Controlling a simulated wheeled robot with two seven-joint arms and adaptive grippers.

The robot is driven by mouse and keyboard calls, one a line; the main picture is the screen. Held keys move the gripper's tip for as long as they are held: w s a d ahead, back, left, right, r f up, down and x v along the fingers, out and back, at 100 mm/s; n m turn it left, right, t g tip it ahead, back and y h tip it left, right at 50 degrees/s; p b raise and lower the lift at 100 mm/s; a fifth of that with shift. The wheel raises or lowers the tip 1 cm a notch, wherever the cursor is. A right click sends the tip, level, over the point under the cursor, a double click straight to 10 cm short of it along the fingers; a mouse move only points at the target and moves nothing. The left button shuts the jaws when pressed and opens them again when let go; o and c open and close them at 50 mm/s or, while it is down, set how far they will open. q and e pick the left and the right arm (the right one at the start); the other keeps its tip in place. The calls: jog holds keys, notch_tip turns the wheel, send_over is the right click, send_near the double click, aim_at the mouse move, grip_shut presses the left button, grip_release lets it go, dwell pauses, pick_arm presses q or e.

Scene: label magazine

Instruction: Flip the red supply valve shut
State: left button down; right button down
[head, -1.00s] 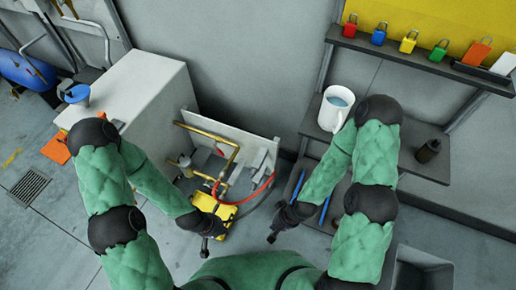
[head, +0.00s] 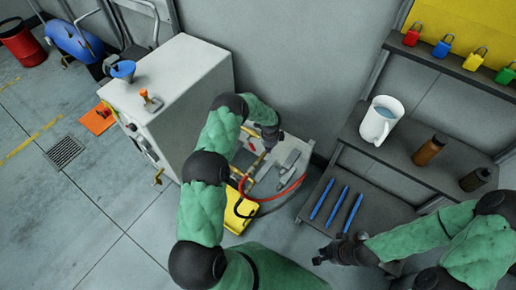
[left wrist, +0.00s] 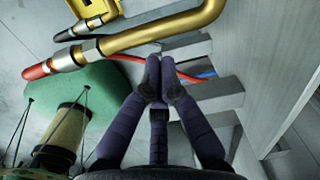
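In the head view a small red piece (head: 252,147) shows on the brass pipework (head: 257,162), beside my left gripper; it may be the supply valve's handle, but it is partly hidden. My left gripper (head: 272,143) is over the far end of the pipework stand. In the left wrist view its fingers (left wrist: 152,78) are together, with nothing seen between them. The bent brass pipe (left wrist: 165,32) crosses just beyond the fingertips; contact cannot be told.
A red hose (head: 277,197) loops from the pipe over a yellow block (head: 238,212). A white cabinet (head: 185,75) stands left. Blue pens (head: 337,207) lie on the lower shelf, right. A white jug (head: 381,119) and bottles (head: 428,150) stand above.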

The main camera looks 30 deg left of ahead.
aim_at(252, 147)
pick_arm(q)
jog(key=w+a+r+m+y, duration=0.1)
jog(key=w+a+m, duration=0.15)
jog(key=a, duration=0.35)
notch_tip(252, 147, down, 9)
jog(key=a+b, duration=0.1)
jog(key=b, duration=0.3)
jog(key=shift+w+a+y, duration=0.3)
jog(key=shift+a, duration=0.1)
jog(key=shift+s+n, duration=0.1)
jog(key=shift+n, duration=0.15)
